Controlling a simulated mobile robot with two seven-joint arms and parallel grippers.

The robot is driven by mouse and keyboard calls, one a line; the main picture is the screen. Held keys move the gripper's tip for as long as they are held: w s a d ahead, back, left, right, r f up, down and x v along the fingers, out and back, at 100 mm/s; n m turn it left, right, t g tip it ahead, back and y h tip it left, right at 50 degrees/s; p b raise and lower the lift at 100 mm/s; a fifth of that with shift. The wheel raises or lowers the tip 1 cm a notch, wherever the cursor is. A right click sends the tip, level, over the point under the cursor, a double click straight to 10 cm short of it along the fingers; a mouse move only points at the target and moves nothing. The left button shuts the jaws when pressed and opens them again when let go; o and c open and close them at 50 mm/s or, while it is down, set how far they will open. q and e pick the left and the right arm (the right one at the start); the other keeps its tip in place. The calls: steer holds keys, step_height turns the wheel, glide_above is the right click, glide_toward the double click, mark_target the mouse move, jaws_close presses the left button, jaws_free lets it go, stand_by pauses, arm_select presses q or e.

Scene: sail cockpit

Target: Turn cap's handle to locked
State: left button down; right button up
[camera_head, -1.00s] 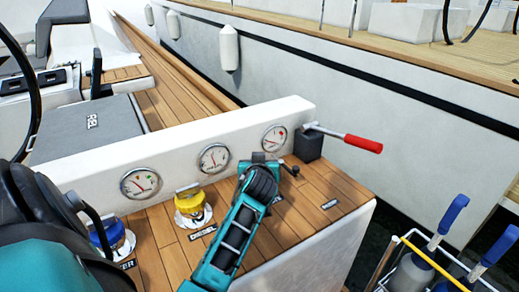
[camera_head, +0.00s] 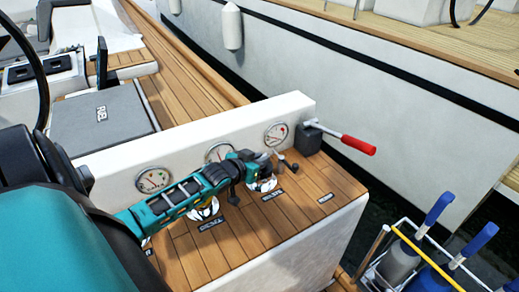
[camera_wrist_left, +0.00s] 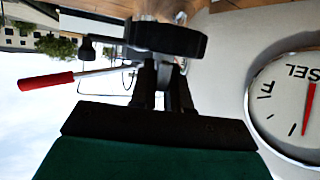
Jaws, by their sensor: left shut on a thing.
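My left gripper (camera_head: 262,163) reaches in from the left, low over the wooden console top, at the cap (camera_head: 266,185) beside the rightmost gauge. Only part of the cap's white base shows below the gripper. In the left wrist view my left gripper (camera_wrist_left: 164,85) is shut on a black part of the cap (camera_wrist_left: 165,38), its handle as far as I can tell. A small crank with a black knob (camera_wrist_left: 87,50) sticks out beside it. The locked marking cannot be read. My right gripper is out of view.
A grey block with a red-handled lever (camera_head: 358,145) stands just behind the cap. Gauges (camera_head: 153,180) line the white panel. My left arm hides most of the other deck fillers. A rack with blue-handled tools (camera_head: 437,210) stands at the right.

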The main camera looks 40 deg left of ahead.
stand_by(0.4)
arm_select(q)
steer(key=c, duration=1.2)
jaws_free()
steer(key=shift+o, duration=0.2)
steer(key=p+v, duration=0.1)
steer(key=v, duration=1.1)
steer(key=shift+s+r, duration=0.15)
steer(key=shift+s, duration=0.25)
steer(key=shift+m+g+h, duration=0.6)
steer(key=shift+m+h, duration=0.1)
steer(key=s+d+f, duration=0.1)
steer(key=d+f, duration=0.1)
steer(key=d, duration=0.1)
steer(key=s+d+f, duration=0.1)
steer(key=d+f, duration=0.1)
steer(key=s+d+f, duration=0.1)
steer(key=d+f, duration=0.1)
steer(key=d, duration=0.1)
steer(key=shift+s+d+f, duration=0.1)
steer(key=shift+d+f, duration=0.2)
steer(key=shift+d, duration=0.05)
steer(key=s+d+f+m+h, duration=0.1)
steer(key=s+d+f, duration=0.1)
steer(key=d, duration=0.5)
steer(key=s+d+f+m+g+h, duration=0.1)
steer(key=s+d+f, duration=0.1)
steer(key=d, duration=0.6)
steer(key=shift+d+m, duration=0.25)
steer(key=shift+m, duration=0.05)
